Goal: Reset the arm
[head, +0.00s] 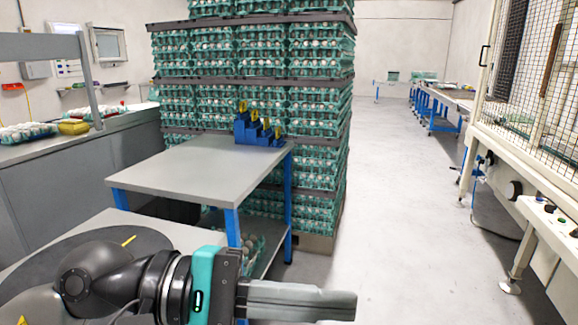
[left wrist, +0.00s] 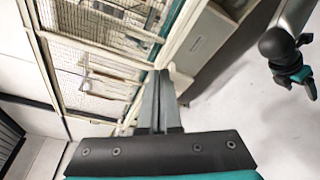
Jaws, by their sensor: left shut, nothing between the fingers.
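My left arm comes in along the bottom of the head view. Its teal wrist leads to the left gripper (head: 352,305), which points right, with its grey fingers together and nothing between them. The left wrist view shows the same left gripper (left wrist: 160,76) with its two long fingers pressed together in front of the cage machine. What looks like my right arm hangs at the upper right of the left wrist view, with its small teal and black right gripper (left wrist: 305,78) over the pale floor. Its fingers are too small to read.
A grey table (head: 190,172) with blue legs stands ahead, with a blue stepped holder (head: 257,131) on it. Tall stacks of egg trays (head: 250,50) rise behind. A wire-mesh machine (head: 535,110) stands at right. The floor between (head: 400,200) is clear.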

